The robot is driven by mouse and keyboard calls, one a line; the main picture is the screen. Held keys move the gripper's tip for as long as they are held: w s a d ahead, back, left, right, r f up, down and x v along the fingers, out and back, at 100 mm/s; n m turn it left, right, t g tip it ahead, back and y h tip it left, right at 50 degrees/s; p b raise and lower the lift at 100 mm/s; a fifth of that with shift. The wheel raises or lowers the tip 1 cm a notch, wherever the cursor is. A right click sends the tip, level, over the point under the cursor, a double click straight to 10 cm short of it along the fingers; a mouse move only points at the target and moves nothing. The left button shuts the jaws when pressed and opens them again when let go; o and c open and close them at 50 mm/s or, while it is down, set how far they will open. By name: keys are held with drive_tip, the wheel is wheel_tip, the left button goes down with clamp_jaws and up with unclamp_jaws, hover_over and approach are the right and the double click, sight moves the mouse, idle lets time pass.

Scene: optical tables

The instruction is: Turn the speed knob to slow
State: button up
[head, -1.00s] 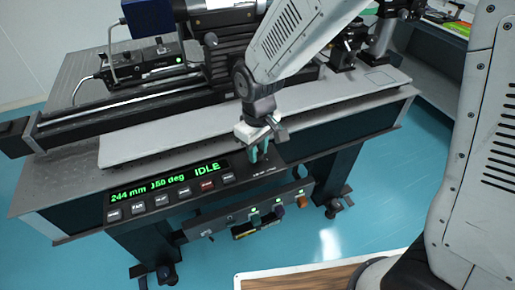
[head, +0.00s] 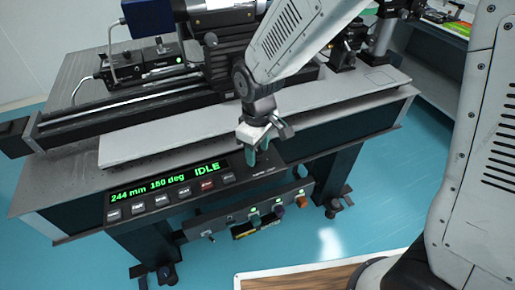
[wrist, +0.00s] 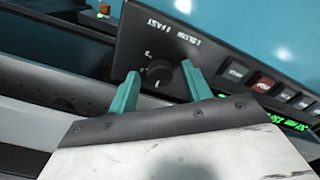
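The speed knob (wrist: 157,73) is a small dark round knob on a black panel (wrist: 133,45). White marks sit around it, and a label with SLOW and FAST is printed near it in the wrist view. My gripper (wrist: 160,72) is open, with one teal finger on each side of the knob and gaps showing between. I cannot tell which mark the knob points at. In the head view my gripper (head: 256,155) is over the right end of the console, and its fingers hide the knob there.
The console display (head: 165,184) reads 244 mm, 150 deg, IDLE. A row of buttons, one red (head: 207,185), lies left of my gripper. A lower panel (head: 250,214) with several small knobs hangs below. A grey rail plate (head: 190,130) lies behind.

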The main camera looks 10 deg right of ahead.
sight(258, 152)
wheel_tip(258, 152, up, 8)
drive_tip(key=shift+f, duration=0.1)
idle(0.6)
idle(0.3)
drive_tip(key=s+d+r+m, duration=0.5)
drive_tip(key=s+d+r, duration=0.1)
drive_tip(key=s+d, duration=0.3)
drive_tip(key=s+d+r+m+t, duration=0.1)
drive_tip(key=s+d+r+m, duration=0.4)
drive_tip(key=s+d, duration=0.5)
drive_tip(key=shift+s+d+r, duration=0.25)
drive_tip(key=shift+d+r, duration=0.1)
drive_tip(key=shift+d, duration=0.5)
